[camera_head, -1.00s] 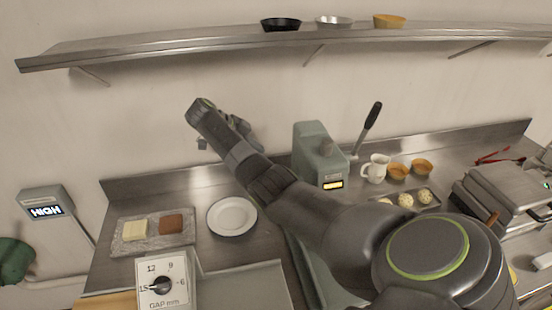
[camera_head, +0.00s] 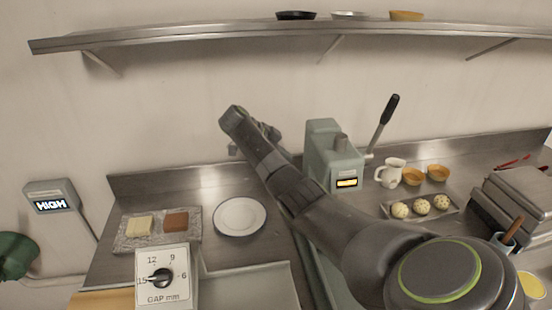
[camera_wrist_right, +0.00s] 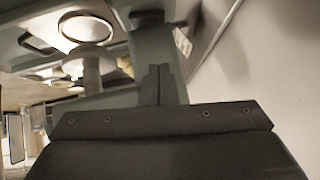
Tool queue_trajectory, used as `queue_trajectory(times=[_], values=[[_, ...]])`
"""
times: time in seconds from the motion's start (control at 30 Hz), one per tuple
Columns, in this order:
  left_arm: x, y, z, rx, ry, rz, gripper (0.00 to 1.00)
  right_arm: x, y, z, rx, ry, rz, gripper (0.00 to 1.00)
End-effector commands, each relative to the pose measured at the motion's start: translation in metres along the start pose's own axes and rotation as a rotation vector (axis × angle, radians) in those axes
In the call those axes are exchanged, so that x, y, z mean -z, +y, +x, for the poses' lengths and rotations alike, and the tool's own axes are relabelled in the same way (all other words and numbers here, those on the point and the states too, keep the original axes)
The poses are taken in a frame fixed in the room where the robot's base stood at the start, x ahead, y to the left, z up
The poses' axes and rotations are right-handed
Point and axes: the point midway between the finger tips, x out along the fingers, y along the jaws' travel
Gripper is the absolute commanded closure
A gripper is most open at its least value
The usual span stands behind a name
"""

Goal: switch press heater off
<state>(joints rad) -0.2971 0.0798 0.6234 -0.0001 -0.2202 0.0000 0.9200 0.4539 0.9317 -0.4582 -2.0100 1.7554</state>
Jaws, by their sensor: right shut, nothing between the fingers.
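The grey-green press (camera_head: 335,160) stands at the back of the steel counter in the head view, with a raised black-handled lever (camera_head: 383,122) and a lit amber display (camera_head: 346,183) on its front. I cannot make out a heater switch on it. My right arm reaches across from the lower right; its gripper (camera_head: 266,130) is left of the press, partly hidden behind my wrist. In the right wrist view the gripper (camera_wrist_right: 158,75) has its fingers together and empty, in front of a grey-green surface. I cannot tell whether they touch it. My left gripper is out of view.
A white plate (camera_head: 240,217), a tray with two blocks (camera_head: 125,240) and a GAP mm dial (camera_head: 161,277) are on the left. A jug (camera_head: 390,172), orange bowls (camera_head: 412,177) and a dough-ball tray (camera_head: 394,216) sit right of the press. A wall shelf (camera_head: 200,37) runs above.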

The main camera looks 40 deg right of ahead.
Motion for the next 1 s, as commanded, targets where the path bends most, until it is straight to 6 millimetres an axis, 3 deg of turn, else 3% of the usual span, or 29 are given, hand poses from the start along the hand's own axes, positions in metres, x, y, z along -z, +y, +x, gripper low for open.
queue_trajectory(times=[0.03,0.17,0.4,1.0], values=[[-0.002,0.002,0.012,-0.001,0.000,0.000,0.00,-0.004,0.001,0.012,0.000,0.001,0.001,1.00],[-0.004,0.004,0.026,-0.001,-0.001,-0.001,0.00,-0.003,0.001,0.030,-0.001,0.002,0.001,1.00],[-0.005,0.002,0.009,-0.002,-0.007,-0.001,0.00,-0.020,0.000,0.047,-0.002,0.000,-0.002,1.00],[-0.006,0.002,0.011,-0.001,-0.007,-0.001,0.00,-0.028,-0.001,0.058,0.000,0.000,0.000,1.00]])
